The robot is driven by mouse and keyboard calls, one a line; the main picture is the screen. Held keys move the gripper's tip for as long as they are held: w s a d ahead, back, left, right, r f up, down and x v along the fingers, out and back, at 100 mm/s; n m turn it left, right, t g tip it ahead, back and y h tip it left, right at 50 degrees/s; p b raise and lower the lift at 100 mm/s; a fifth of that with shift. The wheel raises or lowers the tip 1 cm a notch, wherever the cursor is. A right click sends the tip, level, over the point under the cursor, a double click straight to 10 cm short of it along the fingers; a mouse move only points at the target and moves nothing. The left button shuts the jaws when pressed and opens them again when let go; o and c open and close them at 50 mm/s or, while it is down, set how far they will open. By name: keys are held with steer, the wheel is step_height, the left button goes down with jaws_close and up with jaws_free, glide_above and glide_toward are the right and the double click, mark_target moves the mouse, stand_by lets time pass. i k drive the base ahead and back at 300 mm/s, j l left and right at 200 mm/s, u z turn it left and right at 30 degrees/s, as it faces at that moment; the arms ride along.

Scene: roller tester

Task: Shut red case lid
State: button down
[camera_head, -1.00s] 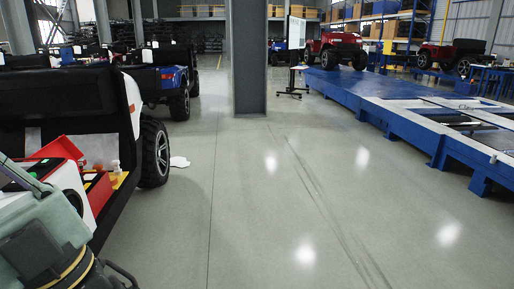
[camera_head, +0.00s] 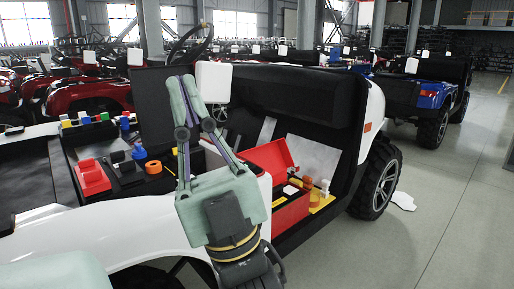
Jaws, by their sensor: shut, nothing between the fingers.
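The red case (camera_head: 292,208) sits in the side opening of the white vehicle, right of centre. Its red lid (camera_head: 272,157) stands raised and tilted back, so the case is open. Small dark and white items show inside it. My gripper (camera_head: 183,84) is in front of the vehicle, left of the case in the picture, with its fingers pointing up. The fingers are shut and empty, with their tips well apart from the lid. My gripper's body covers part of the vehicle's side and the case's left end.
A yellow tray (camera_head: 322,203) with small bottles lies right of the case. A red block-like item (camera_head: 92,178), an orange roll (camera_head: 153,167) and a blue item (camera_head: 139,152) lie on the vehicle's left part. A white mirror (camera_head: 214,82) stands behind my gripper.

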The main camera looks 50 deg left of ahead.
mark_target(275, 156)
steer(key=i, duration=1.5)
steer(key=i+z, duration=0.3)
steer(key=i, duration=0.3)
steer(key=i+j+z, duration=0.25)
steer(key=i, duration=0.3)
steer(key=z, duration=7.9)
steer(key=i+z, duration=0.2)
steer(key=z, duration=0.15)
steer(key=i+z, duration=0.3)
steer(key=k+j, duration=0.05)
steer(key=k, duration=0.05)
